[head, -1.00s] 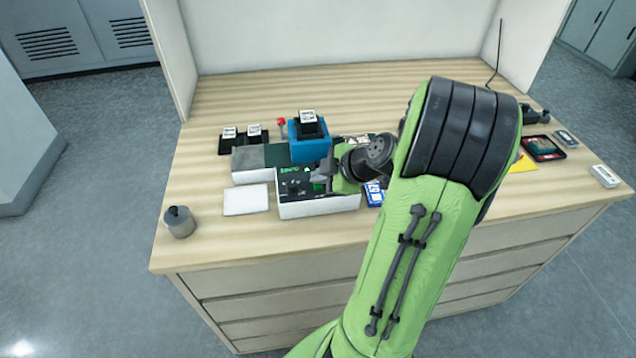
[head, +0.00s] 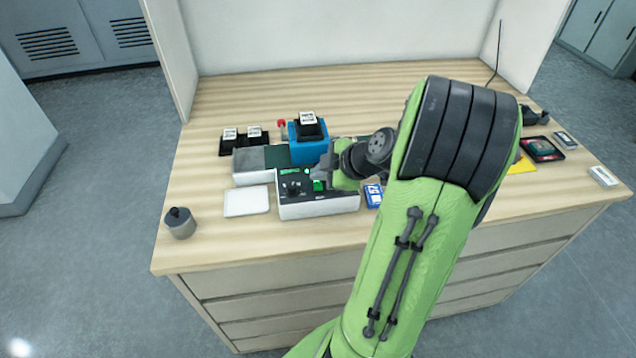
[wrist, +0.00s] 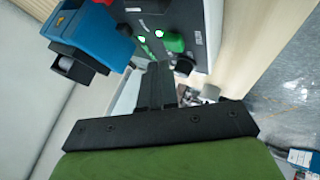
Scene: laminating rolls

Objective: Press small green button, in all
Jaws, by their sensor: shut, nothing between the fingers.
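A white control box (head: 318,208) with a dark top panel stands near the table's front edge. A green button (head: 319,186) shows on its panel, right of a black knob (head: 293,189). In the wrist view, a green button (wrist: 173,43) sticks up from the panel (wrist: 185,18), with bright green lights (wrist: 159,33) beside it. My gripper (head: 322,170) is just above and behind the green button, its fingers shut and empty. The closed fingers (wrist: 158,72) point at the panel below the buttons in the wrist view. I cannot tell whether the fingertips touch anything.
A blue block (head: 310,152) with a black-and-white top stands behind the box. A white tray (head: 246,201) lies left of it, and a grey weight (head: 180,223) is farther left. A blue-and-white pack (head: 373,195) is close on the right. The back of the table is clear.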

